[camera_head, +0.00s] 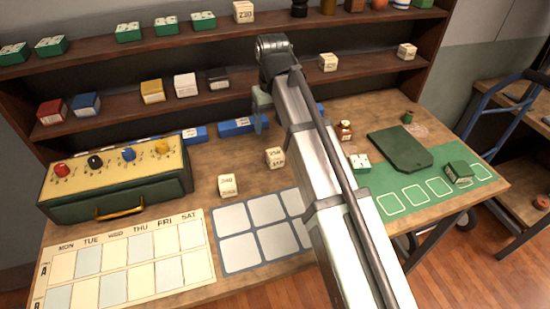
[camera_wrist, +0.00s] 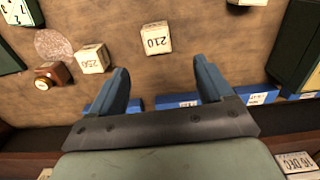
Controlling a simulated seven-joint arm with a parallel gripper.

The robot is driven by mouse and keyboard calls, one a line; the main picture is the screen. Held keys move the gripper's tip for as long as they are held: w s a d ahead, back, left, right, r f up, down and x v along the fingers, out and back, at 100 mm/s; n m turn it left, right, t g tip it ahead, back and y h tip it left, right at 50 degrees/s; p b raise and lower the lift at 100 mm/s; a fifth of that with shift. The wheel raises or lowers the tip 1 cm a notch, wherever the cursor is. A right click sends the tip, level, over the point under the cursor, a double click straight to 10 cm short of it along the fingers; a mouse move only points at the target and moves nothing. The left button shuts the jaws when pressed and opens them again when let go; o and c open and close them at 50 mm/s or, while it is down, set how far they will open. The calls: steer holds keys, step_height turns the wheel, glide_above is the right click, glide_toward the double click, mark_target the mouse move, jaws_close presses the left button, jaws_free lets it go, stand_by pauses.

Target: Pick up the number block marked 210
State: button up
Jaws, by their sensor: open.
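The cream number block marked 210 (camera_wrist: 157,38) sits on the wooden table in the wrist view, with its number upside down. By its place it matches the cream block (camera_head: 275,157) left of my arm in the head view, where its print is too small to read surely. My gripper (camera_wrist: 161,72) is open and empty, its two blue fingers apart; the block lies just beyond the fingertips, between their lines. In the head view one blue finger of my gripper (camera_head: 260,120) shows above the table's back part; the rest is hidden behind my arm.
A block marked 250 (camera_wrist: 92,58) and a small brown bottle (camera_wrist: 52,74) stand left in the wrist view. Another cream block (camera_head: 228,186) stands nearer the front. Blue boxes (camera_head: 238,127) line the back. A green control box (camera_head: 120,196) stands left.

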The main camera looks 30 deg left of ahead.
mark_target(275, 153)
step_height(275, 153, down, 8)
steer(key=shift+f, duration=0.1)
steer(key=shift+w+d+f, duration=0.1)
steer(key=shift+w+f, duration=0.05)
steer(key=shift+f, duration=1.2)
steer(key=shift+w+d+f, duration=0.1)
steer(key=shift+f, duration=1.25)
steer(key=c, duration=1)
